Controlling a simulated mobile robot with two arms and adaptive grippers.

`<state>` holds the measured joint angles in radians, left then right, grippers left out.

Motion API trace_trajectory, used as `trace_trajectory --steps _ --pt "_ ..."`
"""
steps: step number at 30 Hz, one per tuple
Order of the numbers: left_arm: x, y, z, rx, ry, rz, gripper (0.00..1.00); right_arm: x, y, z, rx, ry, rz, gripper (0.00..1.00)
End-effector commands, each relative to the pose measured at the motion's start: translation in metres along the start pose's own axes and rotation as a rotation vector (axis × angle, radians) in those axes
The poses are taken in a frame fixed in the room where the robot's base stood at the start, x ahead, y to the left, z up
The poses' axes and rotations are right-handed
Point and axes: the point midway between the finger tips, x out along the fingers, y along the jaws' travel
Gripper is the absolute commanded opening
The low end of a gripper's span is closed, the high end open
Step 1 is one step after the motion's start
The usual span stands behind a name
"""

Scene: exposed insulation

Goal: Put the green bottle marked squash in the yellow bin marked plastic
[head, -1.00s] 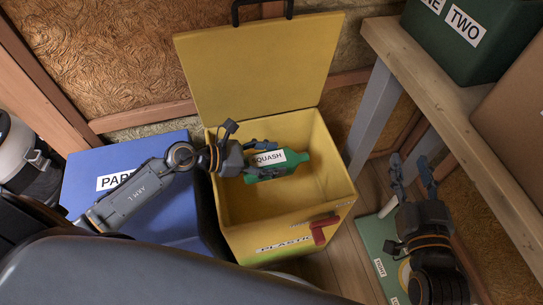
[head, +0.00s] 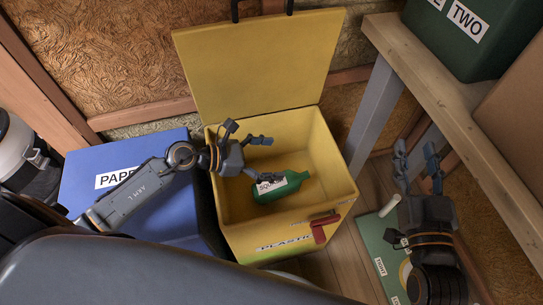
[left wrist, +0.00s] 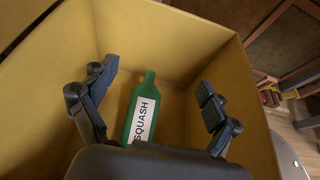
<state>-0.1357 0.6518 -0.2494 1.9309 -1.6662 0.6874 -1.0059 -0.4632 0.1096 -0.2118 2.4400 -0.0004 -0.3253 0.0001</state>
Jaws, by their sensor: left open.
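The green bottle marked squash (head: 285,186) is inside the yellow bin marked plastic (head: 240,238), below my left gripper. In the left wrist view the bottle (left wrist: 141,112) shows between the spread fingers, apart from them, with its white label up. I cannot tell whether it rests on the bin floor or is still falling. The bin's lid (head: 255,70) stands open at the back. My left gripper (head: 268,158) is open and empty over the bin's opening. My right gripper (head: 418,160) is to the right of the bin, its fingers apart with nothing between them.
A blue bin marked paper (head: 150,165) stands left of the yellow bin. A wooden bench (head: 440,95) at the right carries a green box marked two (head: 470,40). A green board (head: 375,235) lies on the floor near my right gripper.

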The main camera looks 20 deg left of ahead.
Motion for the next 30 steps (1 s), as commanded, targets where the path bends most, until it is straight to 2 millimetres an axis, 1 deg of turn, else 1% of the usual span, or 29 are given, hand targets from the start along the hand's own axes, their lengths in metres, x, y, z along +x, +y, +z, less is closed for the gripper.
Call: trace_trajectory --steps 5,8,11,15,18,21,25,30 --pt "-0.003 0.000 -0.001 0.000 0.001 0.000 0.88 0.000 0.001 0.001 0.000 -0.002 0.001 0.40" --pt "-0.013 0.000 -0.002 -0.001 0.003 0.001 0.88 0.000 0.000 0.001 0.000 -0.002 0.001 0.40" --pt "-0.031 -0.001 -0.002 0.001 0.005 -0.001 0.88 0.000 0.000 0.001 0.000 -0.002 0.001 0.40" --pt "-0.063 -0.001 -0.002 -0.001 0.007 -0.002 0.88 0.000 0.000 0.001 0.000 -0.002 0.000 0.40" --pt "-0.083 -0.001 -0.002 -0.003 0.005 0.000 0.88 0.000 0.000 0.001 0.000 -0.002 0.000 0.40" --pt "-0.099 -0.001 -0.002 -0.003 0.003 -0.001 0.88 0.000 0.000 0.001 0.000 -0.002 0.000 0.40" --pt "-0.113 0.000 -0.001 -0.002 0.003 0.000 0.88 0.000 0.000 0.001 0.000 -0.001 0.000 0.40" --pt "-0.120 0.000 0.000 -0.001 0.001 0.000 0.88 0.000 0.000 0.001 0.000 -0.001 0.000 0.40"
